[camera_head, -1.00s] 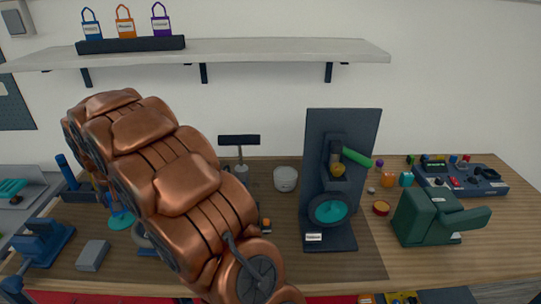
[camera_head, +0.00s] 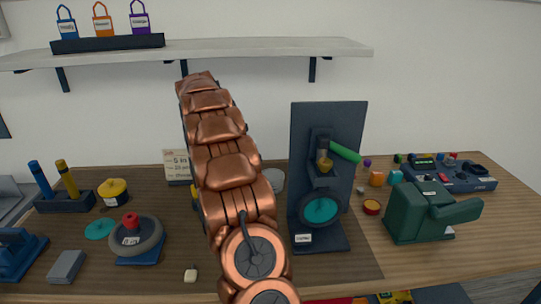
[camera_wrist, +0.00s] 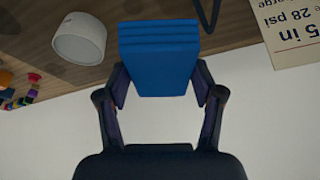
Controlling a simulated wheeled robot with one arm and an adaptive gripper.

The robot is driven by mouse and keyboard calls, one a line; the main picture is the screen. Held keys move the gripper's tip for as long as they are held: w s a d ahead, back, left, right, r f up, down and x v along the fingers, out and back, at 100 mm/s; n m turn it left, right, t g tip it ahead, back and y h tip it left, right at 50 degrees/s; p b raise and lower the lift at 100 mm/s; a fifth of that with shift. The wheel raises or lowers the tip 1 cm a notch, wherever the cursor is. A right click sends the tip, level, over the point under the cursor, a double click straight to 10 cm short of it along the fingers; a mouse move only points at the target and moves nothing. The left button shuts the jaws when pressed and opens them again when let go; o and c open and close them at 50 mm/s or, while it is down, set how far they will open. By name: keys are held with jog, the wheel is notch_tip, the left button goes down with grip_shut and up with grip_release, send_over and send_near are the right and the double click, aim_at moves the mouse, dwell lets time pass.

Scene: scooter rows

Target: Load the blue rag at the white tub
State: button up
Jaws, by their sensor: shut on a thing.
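The blue rag (camera_wrist: 158,62) shows in the wrist view as a flat, folded block. My gripper (camera_wrist: 160,98) is shut on it, with one finger at each side. In the head view my arm hides both gripper and rag. The white tub (camera_wrist: 78,40) is a small round pot at the upper left of the wrist view, left of the rag and apart from it. In the head view the tub (camera_head: 275,179) stands on the bench, partly hidden behind my arm and left of a dark upright stand.
The dark upright stand (camera_head: 301,150) with a teal wheel is right of the tub. A printed card (camera_head: 177,165) stands left of my arm. A green clamp-like block (camera_head: 420,212) sits further right. A shelf (camera_head: 230,47) runs above the bench.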

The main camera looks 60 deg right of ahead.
aim_at(273, 175)
jog(key=s+d+m+g+b, duration=0.15)
jog(key=s+d+m, duration=0.35)
jog(key=s+d, duration=0.7)
jog(key=shift+s+a+f+p, duration=0.1)
jog(key=shift+f, duration=1.05)
jog(key=shift+s+a+f+p, duration=0.1)
jog(key=shift+s+f, duration=0.05)
jog(key=shift+f, duration=1)
jog(key=shift+s+a+f+p, duration=0.1)
jog(key=shift+f, duration=1.05)
jog(key=shift+a+f+b, duration=0.1)
jog(key=shift+f+b, duration=0.6)
jog(key=shift+b, duration=0.25)
dwell(0.6)
jog(key=shift+r, duration=3.7)
